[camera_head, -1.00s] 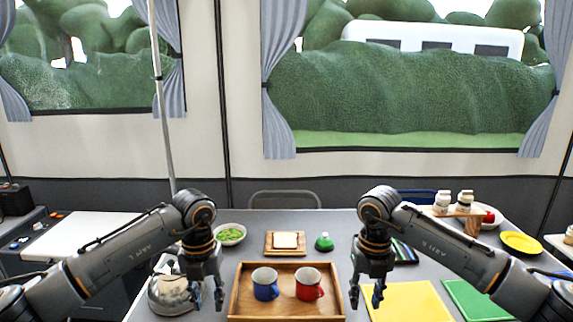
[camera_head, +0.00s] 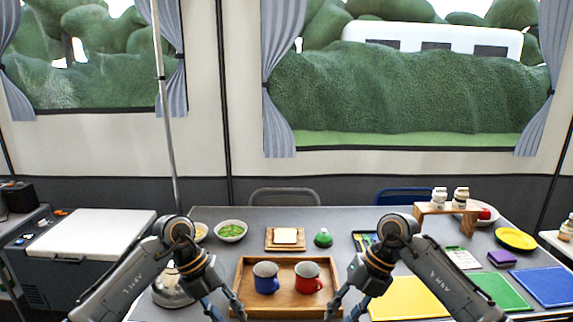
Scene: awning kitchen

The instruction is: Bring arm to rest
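My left gripper (camera_head: 225,308) is at the left edge of the wooden tray (camera_head: 250,272), low in the head view. Its fingers are apart with nothing seen between them. My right gripper (camera_head: 344,307) is at the tray's right edge, also with its fingers apart and empty. Both arms are bent, with the grippers pointing down and inward toward the tray. The fingertips are near the bottom of the picture, and their height above the table is hard to tell. A blue mug (camera_head: 266,280) and a red mug (camera_head: 308,279) stand upright in the tray between the grippers, apart from both.
A kettle (camera_head: 172,292) stands behind my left arm, partly hidden. A bowl (camera_head: 231,231), a bread board (camera_head: 284,240) and a green bottle (camera_head: 323,238) stand behind the tray. Yellow (camera_head: 408,300), green (camera_head: 502,290) and blue (camera_head: 545,286) mats lie right. A small wooden stand (camera_head: 447,208) is at back right.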

